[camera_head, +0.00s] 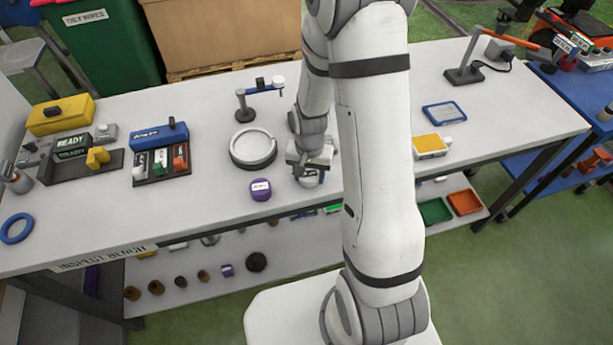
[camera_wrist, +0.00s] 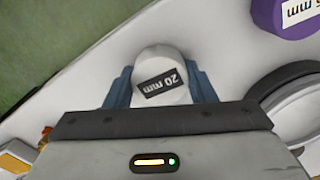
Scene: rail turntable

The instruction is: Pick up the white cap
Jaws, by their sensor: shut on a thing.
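The white cap (camera_wrist: 161,70) shows in the wrist view as a round white piece with a black label reading "20 mm". My gripper (camera_wrist: 160,88) is shut on it, with one blue-grey finger on each side. In the head view my gripper (camera_head: 311,172) is low over the front part of the white bench, and the cap (camera_head: 310,180) shows only in part beneath it. I cannot tell whether the cap touches the bench top.
A purple cap (camera_head: 260,190) and a round grey dish (camera_head: 253,149) stand just left of my gripper. A small stand (camera_head: 258,100) is behind the dish. A yellow-topped box (camera_head: 430,146) and a blue-framed tray (camera_head: 444,112) lie to the right. The bench's front left is mostly clear.

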